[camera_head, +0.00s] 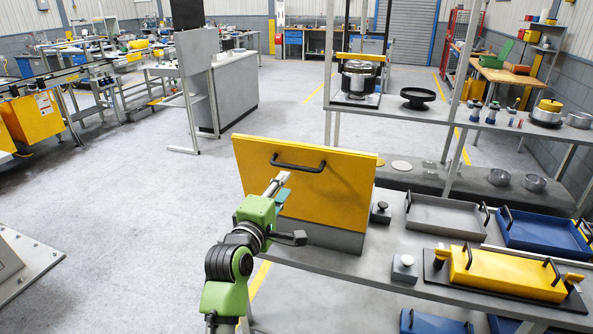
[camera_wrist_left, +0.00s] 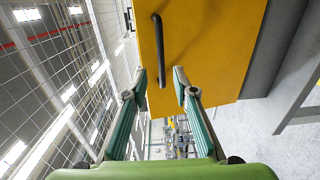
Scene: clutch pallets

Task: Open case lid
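The case has a yellow lid (camera_head: 325,185) with a black bar handle (camera_head: 298,163). The lid stands steeply upright above the grey case body (camera_head: 325,236) on the near shelf. My left gripper (camera_head: 283,189) is at the lid's left part, in front of its face and just below the handle. In the left wrist view, the yellow lid (camera_wrist_left: 215,45) fills the upper middle. My left gripper (camera_wrist_left: 160,75) is open there, with one end of the handle (camera_wrist_left: 158,40) between its fingertips. I cannot tell whether they touch it. My right gripper is not in view.
A grey tray (camera_head: 445,213), a blue tray (camera_head: 540,232) and a yellow box with black handles (camera_head: 508,272) stand to the right on the same bench. A small knobbed block (camera_head: 380,213) sits close beside the case. Open floor (camera_head: 130,220) lies to the left.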

